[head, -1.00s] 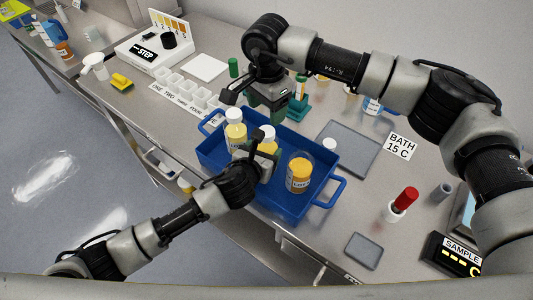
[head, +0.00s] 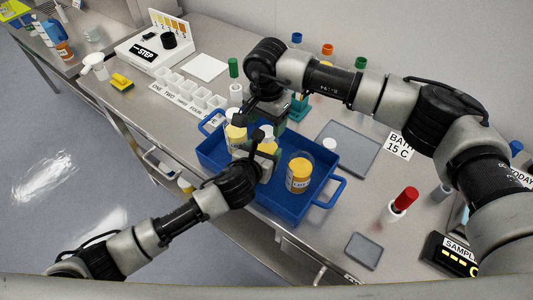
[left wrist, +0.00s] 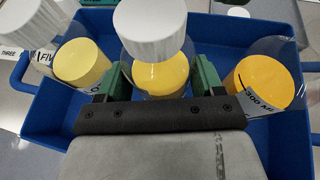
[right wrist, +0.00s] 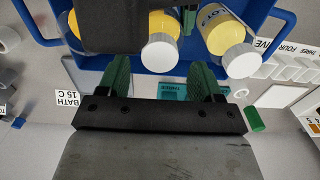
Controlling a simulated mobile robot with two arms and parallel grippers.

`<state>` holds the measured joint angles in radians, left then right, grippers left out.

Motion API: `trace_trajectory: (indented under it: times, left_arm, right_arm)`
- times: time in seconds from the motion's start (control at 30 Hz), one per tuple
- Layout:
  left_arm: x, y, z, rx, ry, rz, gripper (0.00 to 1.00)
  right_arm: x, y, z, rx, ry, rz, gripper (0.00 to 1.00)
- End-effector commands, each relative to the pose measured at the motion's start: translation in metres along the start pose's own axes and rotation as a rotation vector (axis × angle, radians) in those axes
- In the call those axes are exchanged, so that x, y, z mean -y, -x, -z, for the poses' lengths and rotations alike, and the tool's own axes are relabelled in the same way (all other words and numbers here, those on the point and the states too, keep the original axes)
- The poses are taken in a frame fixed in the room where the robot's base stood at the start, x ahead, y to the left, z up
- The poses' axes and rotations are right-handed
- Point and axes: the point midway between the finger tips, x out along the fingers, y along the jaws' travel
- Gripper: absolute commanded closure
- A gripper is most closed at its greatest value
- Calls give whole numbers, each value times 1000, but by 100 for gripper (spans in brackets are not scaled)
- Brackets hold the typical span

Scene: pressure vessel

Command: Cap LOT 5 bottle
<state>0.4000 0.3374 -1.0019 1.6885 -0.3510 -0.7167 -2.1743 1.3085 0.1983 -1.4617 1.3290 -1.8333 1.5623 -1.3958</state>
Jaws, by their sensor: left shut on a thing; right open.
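Three clear bottles with yellow-orange contents stand in a blue tray (head: 292,205). The left bottle (head: 236,137) and the middle bottle (left wrist: 160,75) have white caps on top. The right bottle (head: 299,172) shows no cap; its label is too small to read surely.
A grey pad (head: 350,150) and a BATH 15 C sign lie right of the tray. A row of white cups (head: 190,90) stands to the left. A red-topped tube (head: 404,200) stands at right. Several coloured-capped bottles stand at the back. The front right bench is partly clear.

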Motion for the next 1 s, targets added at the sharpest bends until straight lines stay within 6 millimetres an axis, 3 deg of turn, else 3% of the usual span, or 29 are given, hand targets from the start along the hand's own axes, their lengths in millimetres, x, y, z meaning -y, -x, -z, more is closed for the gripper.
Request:
trace_trajectory:
  times: [0.23,0.6,0.93,1.0]
  left_arm:
    - [0,0,0,0,0,0,99]
    - [0,0,0,0,0,0,99]
    - [0,0,0,0,0,0,99]
    - [0,0,0,0,0,0,99]
  right_arm:
    - [0,-29,0,1,-1,-1,34]
    - [0,-34,0,-1,0,0,34]
    - [0,-34,0,0,0,0,83]
    - [0,-34,0,0,0,0,86]
